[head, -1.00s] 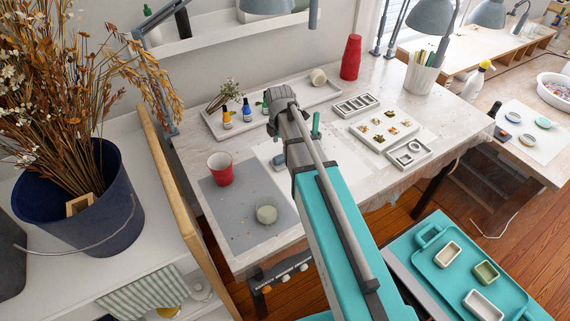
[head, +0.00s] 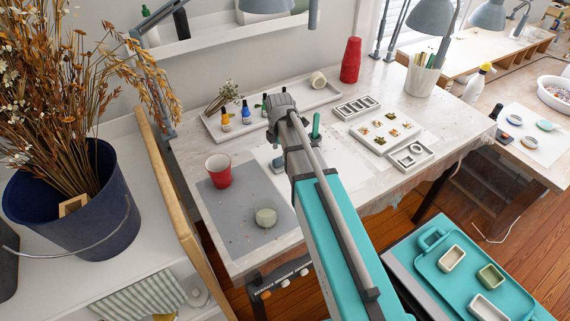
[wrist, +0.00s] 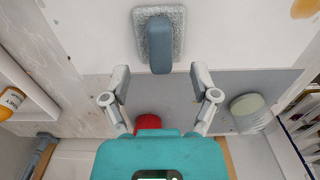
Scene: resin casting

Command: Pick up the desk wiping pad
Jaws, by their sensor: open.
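The desk wiping pad (wrist: 178,41) is a speckled grey block with a blue-grey grip on top. In the wrist view it lies on the pale sheet at the top centre, just beyond the grey mat. In the head view a small part of the pad (head: 278,164) shows left of my arm. My gripper (wrist: 160,74) is open and empty in the wrist view. Its two fingers are spread on either side, short of the pad in the picture and not around it. In the head view my arm hides the gripper.
A white tray with small bottles (head: 226,121) lies behind. White moulds (head: 410,155) lie to the right. A blue bucket of dried flowers (head: 75,215) stands left.

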